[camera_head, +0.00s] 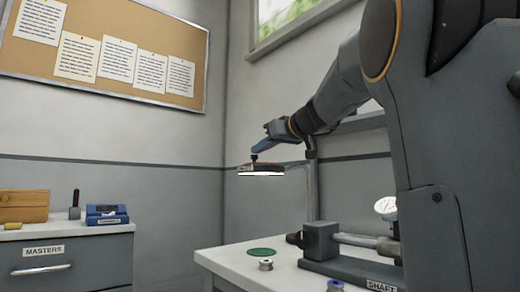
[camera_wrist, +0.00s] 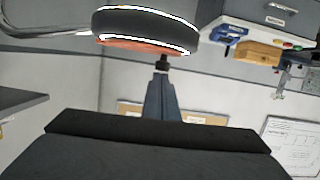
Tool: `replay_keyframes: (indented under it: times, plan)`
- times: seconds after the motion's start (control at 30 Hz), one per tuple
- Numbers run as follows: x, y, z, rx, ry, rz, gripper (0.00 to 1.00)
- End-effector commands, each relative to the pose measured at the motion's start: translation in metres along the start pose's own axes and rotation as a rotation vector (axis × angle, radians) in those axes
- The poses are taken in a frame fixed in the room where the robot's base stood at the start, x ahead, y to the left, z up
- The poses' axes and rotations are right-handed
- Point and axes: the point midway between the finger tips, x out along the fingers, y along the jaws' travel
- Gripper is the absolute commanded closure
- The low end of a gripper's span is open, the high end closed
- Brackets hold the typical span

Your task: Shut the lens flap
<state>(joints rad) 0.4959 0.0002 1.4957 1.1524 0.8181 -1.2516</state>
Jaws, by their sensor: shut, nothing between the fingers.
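The round dark lens head (camera_head: 262,172) hangs above the bench, with a bright white ring along its lower edge. In the wrist view, which is upside down, the lens head (camera_wrist: 148,24) fills the upper middle. A thin copper-orange flap (camera_wrist: 140,46) lies nearly flat along its top face; I cannot tell whether a small gap is left. My gripper (camera_head: 254,157) is shut and empty, its dark tip pointing down at the flap's near edge. In the wrist view the gripper tip (camera_wrist: 162,62) is at or very close to the flap; contact is unclear.
The bench (camera_head: 225,262) holds a green disc (camera_head: 261,252), small metal spools and a shaft fixture with a dial gauge (camera_head: 387,208). A drawer cabinet (camera_head: 72,262) stands left with a blue case (camera_head: 106,215) and wooden box. A pinboard hangs behind. Space left of the lens head is clear.

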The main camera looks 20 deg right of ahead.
Motion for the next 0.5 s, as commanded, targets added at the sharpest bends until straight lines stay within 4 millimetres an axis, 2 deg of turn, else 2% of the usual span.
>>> replay_keyframes:
  times: [0.27,0.5]
  plan:
    - [-0.013,-0.004,-0.045,-0.005,0.004,-0.005,1.0]
    - [-0.067,-0.002,-0.039,-0.002,0.004,-0.001,1.0]
